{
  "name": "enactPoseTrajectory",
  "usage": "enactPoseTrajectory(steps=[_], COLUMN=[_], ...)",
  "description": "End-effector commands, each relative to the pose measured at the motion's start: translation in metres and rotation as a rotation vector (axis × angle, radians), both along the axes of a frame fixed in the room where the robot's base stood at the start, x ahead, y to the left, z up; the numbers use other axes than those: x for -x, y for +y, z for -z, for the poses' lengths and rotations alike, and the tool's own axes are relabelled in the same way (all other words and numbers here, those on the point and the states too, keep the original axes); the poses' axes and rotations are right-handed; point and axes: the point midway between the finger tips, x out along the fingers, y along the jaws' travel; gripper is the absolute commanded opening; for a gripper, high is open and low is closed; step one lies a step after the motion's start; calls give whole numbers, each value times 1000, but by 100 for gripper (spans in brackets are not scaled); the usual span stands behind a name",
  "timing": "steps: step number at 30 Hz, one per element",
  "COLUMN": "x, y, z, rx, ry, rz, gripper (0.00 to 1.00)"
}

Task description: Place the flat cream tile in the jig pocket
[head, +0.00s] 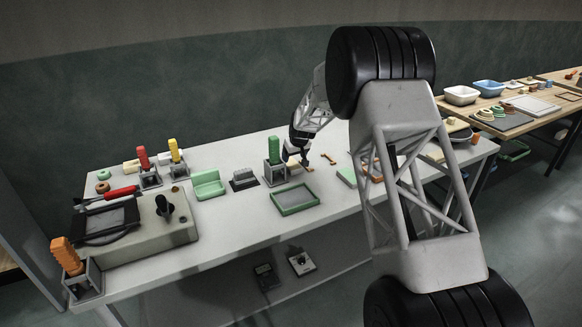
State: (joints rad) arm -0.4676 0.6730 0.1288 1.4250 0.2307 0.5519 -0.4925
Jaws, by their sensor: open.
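My gripper (304,161) is small and dark in the head view, low over the middle of the white table, just right of a green-handled tool in a grey holder (275,174). It is open, and I see nothing held in it. A small orange-brown piece (308,169) lies by its fingertips. I cannot single out the flat cream tile with certainty; pale cream pieces (131,166) lie at the back left. I cannot tell which thing is the jig; a green-rimmed tray with a grey floor (295,210) lies in front of the gripper. My arm hides part of the table's right side.
Red and yellow-handled tools (144,158) (174,150) stand in holders at the left. A green stepped block (208,186) and a grey brush-like block (244,180) lie between them and the gripper. An orange-handled tool (62,253) stands front left.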

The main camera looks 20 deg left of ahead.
Motion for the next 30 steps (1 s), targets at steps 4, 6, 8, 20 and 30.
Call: enactPoseTrajectory(steps=[4, 6, 8, 20, 30], x=[-1, -1, -1, -4, -14], y=[1, 1, 1, 5, 15], z=[2, 2, 2, 14, 40], rx=[0, 0, 0, 1, 1], ry=[0, 0, 0, 1, 1], rz=[0, 0, 0, 0, 0], gripper=[74, 74, 74, 74, 74])
